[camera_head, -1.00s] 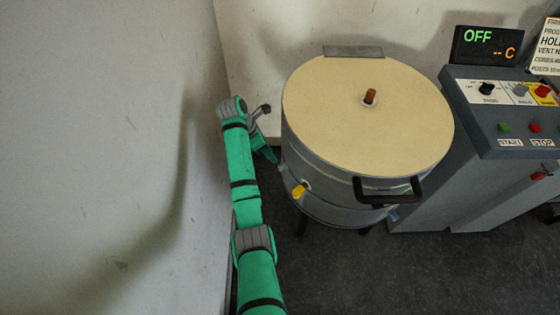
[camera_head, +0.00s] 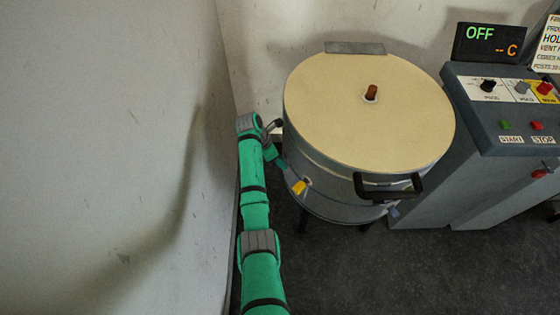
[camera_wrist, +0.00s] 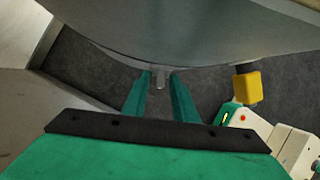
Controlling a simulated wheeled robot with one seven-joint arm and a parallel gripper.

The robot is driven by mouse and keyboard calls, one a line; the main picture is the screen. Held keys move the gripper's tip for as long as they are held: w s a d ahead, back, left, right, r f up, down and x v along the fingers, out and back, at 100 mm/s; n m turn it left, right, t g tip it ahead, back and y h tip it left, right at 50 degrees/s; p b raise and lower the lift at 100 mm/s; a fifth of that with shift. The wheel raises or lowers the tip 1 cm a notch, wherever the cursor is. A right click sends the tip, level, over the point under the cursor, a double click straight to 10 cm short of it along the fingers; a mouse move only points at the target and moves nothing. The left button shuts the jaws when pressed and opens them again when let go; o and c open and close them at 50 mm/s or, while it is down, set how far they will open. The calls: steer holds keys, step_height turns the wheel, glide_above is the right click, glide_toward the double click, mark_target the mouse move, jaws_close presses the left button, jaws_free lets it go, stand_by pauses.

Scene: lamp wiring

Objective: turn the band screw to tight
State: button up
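The round kiln (camera_head: 345,190) has a pale lid (camera_head: 365,105) and a grey metal body. In the wrist view, a small grey metal pin (camera_wrist: 160,78), which looks like the band screw, hangs below the edge of the kiln body (camera_wrist: 200,45). My gripper (camera_wrist: 160,90) is open, with one teal finger on each side of the pin and gaps visible between. I cannot tell whether either finger touches it. In the head view my gripper (camera_head: 279,162) is at the kiln's left side, partly hidden, and the screw cannot be made out.
A yellow fitting (camera_head: 300,187) sticks out of the kiln's side; it also shows in the wrist view (camera_wrist: 247,86), right of my fingers. A black handle (camera_head: 388,190) is at the front. The wall (camera_head: 150,150) is close to my arm's left. A control box (camera_head: 500,110) stands right.

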steer(key=c, duration=0.4)
steer(key=m+t+y, duration=0.1)
steer(key=t, duration=0.4)
steer(key=s+f+m+t+y, duration=0.1)
steer(key=m+t+y, duration=0.1)
steer(key=t, duration=0.4)
steer(key=s+d+f+m+t+y, duration=0.1)
steer(key=t, duration=0.4)
steer(key=shift+s+f+y, duration=0.1)
steer(key=shift+s+y, duration=0.15)
steer(key=shift+y, duration=0.05)
steer(key=shift+d+m+t, duration=0.1)
steer(key=shift+m+t, duration=0.4)
steer(key=shift+t, duration=0.4)
steer(key=shift+c, duration=0.3)
steer(key=o, duration=0.7)
steer(key=shift+w, duration=0.1)
